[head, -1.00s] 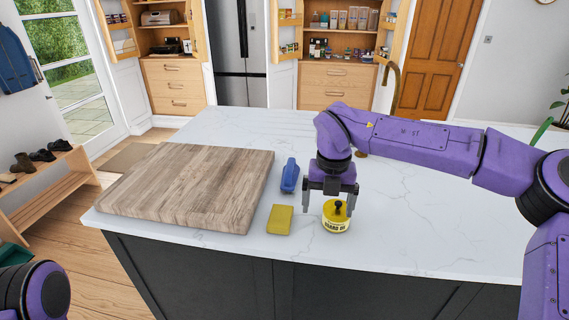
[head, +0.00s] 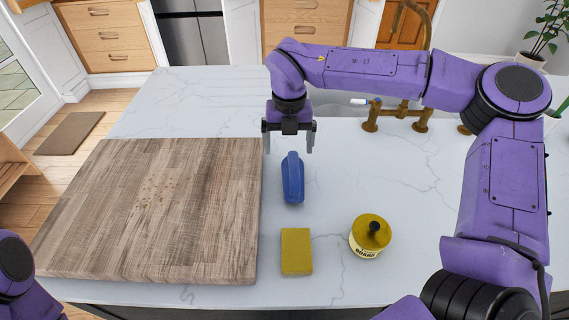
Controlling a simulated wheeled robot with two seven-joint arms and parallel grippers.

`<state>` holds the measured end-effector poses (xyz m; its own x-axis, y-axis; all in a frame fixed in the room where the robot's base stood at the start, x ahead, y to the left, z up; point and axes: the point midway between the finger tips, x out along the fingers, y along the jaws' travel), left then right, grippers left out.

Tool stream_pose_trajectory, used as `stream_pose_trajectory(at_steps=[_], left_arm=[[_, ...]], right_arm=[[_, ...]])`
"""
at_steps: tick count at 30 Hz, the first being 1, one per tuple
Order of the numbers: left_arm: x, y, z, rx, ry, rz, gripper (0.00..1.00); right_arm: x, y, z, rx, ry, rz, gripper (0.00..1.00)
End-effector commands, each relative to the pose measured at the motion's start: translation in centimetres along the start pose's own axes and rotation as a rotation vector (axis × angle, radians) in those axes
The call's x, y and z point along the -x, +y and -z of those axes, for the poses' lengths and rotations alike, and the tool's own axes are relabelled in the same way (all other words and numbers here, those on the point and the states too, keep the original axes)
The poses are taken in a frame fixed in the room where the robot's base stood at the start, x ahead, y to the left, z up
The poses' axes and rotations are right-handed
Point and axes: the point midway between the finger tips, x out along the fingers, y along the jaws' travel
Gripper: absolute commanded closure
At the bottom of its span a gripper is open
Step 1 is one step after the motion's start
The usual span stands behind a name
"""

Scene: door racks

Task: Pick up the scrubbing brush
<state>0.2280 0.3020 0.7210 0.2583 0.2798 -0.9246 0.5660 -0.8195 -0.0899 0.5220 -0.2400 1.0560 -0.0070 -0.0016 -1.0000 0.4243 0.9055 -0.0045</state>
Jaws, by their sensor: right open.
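The scrubbing brush appears to be the long blue object (head: 292,178) lying on the white counter, its length pointing away from me. Its bristles cannot be made out. My right gripper (head: 289,146) is open and empty, its fingers pointing down. In the picture it is just above the far end of the blue brush, with a finger to either side; the exact height gap cannot be told. My left gripper is out of view; only part of my left arm shows at the lower left.
A large wooden board (head: 160,205) with some crumbs lies left of the brush. A yellow sponge (head: 296,251) and a yellow tin (head: 370,234) with a dark knob stand nearer me. A brass tap (head: 404,108) is at the back right. The white counter (head: 430,200) is clear to the right.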

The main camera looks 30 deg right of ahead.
Motion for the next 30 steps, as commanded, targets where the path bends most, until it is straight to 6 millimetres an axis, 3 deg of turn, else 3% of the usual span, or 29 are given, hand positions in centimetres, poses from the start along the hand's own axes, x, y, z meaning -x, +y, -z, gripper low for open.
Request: stream_pose_trajectory(at_steps=[15,23,28,29,30], left_arm=[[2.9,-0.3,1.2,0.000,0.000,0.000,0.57],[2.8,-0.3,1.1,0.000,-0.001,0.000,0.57],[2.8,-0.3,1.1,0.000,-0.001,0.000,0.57],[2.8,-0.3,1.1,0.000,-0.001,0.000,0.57],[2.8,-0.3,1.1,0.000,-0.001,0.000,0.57]], right_arm=[[-8.0,-0.5,0.0,0.002,0.009,0.002,0.07],[-8.6,-0.5,0.0,0.001,0.006,0.002,0.07],[-8.6,-0.5,0.0,0.002,0.006,0.002,0.62],[-8.6,-0.5,0.0,0.002,0.006,0.002,0.71],[-8.6,-0.5,0.0,0.002,0.006,0.002,0.71]])
